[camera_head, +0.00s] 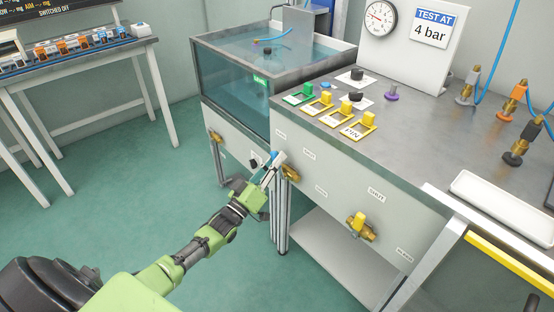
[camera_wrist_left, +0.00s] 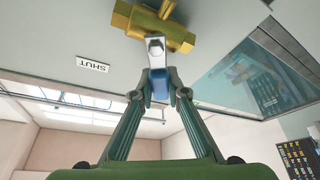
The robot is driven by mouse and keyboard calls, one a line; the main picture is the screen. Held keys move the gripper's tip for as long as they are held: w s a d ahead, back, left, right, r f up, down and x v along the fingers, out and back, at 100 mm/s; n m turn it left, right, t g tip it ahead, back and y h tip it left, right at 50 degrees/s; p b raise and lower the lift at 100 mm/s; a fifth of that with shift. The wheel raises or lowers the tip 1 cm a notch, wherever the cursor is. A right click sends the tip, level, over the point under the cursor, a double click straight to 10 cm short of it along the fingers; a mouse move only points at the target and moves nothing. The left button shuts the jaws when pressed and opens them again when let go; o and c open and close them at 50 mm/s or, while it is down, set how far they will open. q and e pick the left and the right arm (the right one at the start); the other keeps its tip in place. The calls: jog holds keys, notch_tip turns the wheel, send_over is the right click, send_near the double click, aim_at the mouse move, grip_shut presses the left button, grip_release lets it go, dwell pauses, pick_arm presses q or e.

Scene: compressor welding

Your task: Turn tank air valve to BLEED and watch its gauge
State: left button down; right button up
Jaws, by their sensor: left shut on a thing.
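A brass valve (camera_head: 290,173) with a metal lever and a blue grip (camera_head: 274,155) is on the front panel of the workbench, near its left corner. My left gripper (camera_head: 268,172) is shut on the blue grip. In the left wrist view, the two fingers hold the blue grip (camera_wrist_left: 158,87) from both sides, below the brass body (camera_wrist_left: 150,25); a SHUT label (camera_wrist_left: 93,65) is left of it. A round pressure gauge (camera_head: 380,18) stands on a white board at the back; its reading is too small to tell. My right gripper is not in view.
A yellow-handled brass valve (camera_head: 359,222) is on the same panel to the right. Another brass valve (camera_head: 216,136) is below the glass water tank (camera_head: 232,80). Coloured tagged blocks (camera_head: 325,100) and a white tray (camera_head: 503,208) are on the bench. The green floor at left is clear.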

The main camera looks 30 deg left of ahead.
pick_arm(q)
jog(key=shift+a+f, duration=0.1)
jog(key=shift+f, duration=0.05)
dwell(0.3)
jog(key=c, duration=2)
grip_release()
jog(key=shift+o, duration=0.2)
jog(key=v, duration=1.2)
